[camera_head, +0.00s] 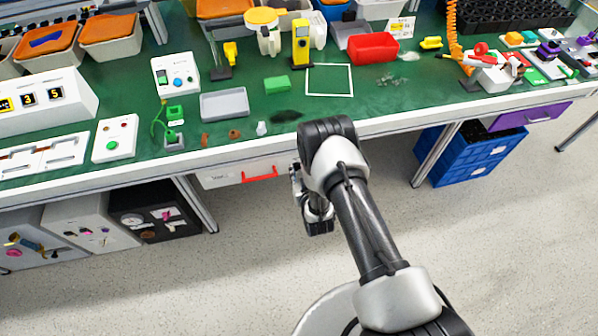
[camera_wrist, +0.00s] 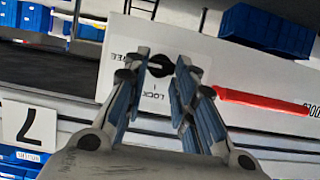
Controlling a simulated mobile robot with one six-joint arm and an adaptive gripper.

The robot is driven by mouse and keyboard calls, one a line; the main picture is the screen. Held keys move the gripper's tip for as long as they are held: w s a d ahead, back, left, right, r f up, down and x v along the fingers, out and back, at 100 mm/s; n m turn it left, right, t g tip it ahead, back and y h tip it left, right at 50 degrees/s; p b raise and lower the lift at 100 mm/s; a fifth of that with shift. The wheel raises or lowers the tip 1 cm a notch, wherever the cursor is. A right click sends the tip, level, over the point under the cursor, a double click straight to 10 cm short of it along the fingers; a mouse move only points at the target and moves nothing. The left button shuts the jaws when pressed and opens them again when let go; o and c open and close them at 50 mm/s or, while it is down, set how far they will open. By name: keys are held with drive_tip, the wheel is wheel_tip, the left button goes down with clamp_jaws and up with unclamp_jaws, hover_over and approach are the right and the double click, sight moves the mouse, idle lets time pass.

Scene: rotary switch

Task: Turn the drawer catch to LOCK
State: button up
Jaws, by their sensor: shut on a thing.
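The drawer catch is a small round black knob (camera_wrist: 159,67) on a white drawer front, in the wrist view. The word LOCK is printed upside down below it there, and FREE, partly covered, to its left. The blue-padded fingers of my gripper (camera_wrist: 161,62) stand on either side of the knob, closed on it. The knob's pointer direction is hard to tell. In the head view my gripper (camera_head: 297,180) is at the drawer front (camera_head: 218,180), right of the red handle (camera_head: 260,174); the knob is hidden there.
The red handle (camera_wrist: 270,101) also lies to the right of my fingers in the wrist view. The green bench top (camera_head: 400,100) above holds trays and devices. Dark and grey boxes (camera_head: 155,212) stand under the bench at left, blue crates (camera_head: 470,152) at right. The floor in front is clear.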

drive_tip(key=shift+c, duration=1)
drive_tip(key=shift+a+n+h, duration=0.25)
drive_tip(key=shift+n+h, duration=0.25)
drive_tip(key=shift+n, duration=0.2)
drive_tip(key=n+h, duration=0.1)
drive_tip(key=n, duration=0.1)
drive_tip(key=n+t+h, duration=0.1)
drive_tip(key=n, duration=0.1)
drive_tip(key=shift+s+a+f+t+h, duration=0.15)
drive_tip(key=shift+a+f+t+h, duration=0.05)
drive_tip(key=shift+a+t+h, duration=0.15)
drive_tip(key=n+t, duration=0.1)
drive_tip(key=n, duration=0.1)
drive_tip(key=n+t+h, duration=0.1)
drive_tip(key=n, duration=0.2)
drive_tip(key=f+n+t+h, duration=0.1)
drive_tip(key=n, duration=0.2)
drive_tip(key=shift+a, duration=0.2)
drive_tip(key=shift+t, duration=0.25)
